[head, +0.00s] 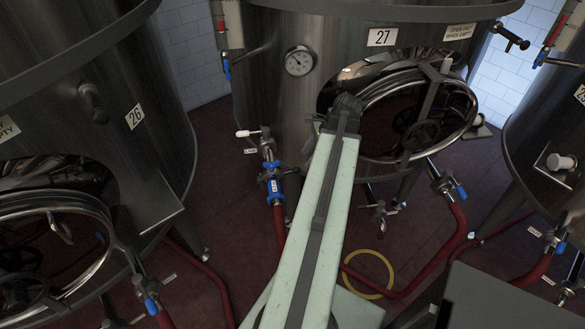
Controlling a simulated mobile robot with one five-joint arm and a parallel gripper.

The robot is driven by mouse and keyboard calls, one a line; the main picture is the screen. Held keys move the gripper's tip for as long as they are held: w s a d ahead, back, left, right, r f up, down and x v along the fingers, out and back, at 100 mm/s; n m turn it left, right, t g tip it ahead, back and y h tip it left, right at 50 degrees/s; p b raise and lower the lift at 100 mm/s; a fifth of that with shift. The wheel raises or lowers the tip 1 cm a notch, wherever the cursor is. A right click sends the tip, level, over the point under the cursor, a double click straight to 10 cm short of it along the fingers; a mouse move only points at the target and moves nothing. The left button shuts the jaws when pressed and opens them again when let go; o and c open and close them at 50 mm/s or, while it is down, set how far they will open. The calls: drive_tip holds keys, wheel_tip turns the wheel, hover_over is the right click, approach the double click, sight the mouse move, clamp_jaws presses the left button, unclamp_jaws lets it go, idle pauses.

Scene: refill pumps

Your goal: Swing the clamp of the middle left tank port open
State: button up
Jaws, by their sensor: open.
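The middle tank (265,90) is steel and carries the number 27. Its left port (267,145) is low on the tank's front, left of my arm. A small lever with a white end (243,133) sticks out to the left there. Below it are blue-handled fittings (275,190) and a red hose (281,228) running down. The clamp's exact position is too small to tell. My arm reaches up the middle of the picture to a dark joint (347,103) right of this port. My gripper's fingers are hidden behind the arm.
The middle tank's round hatch (470,112) stands open, right of my arm's end. Tank 26 (125,70) is at left with its own open hatch (105,225). Another tank (530,130) is at right. Red hoses and a yellow ring (388,268) lie on the floor.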

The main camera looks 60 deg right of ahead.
sight(298, 169)
drive_tip(key=b+x, duration=0.6)
drive_tip(key=x, duration=0.1)
drive_tip(key=shift+f, duration=0.15)
drive_tip(key=shift+w+a+f+b, duration=0.15)
drive_tip(key=shift+w+f+b, duration=0.2)
drive_tip(key=shift+b, duration=0.3)
drive_tip(key=shift+r, duration=0.1)
clamp_jaws()
idle(0.5)
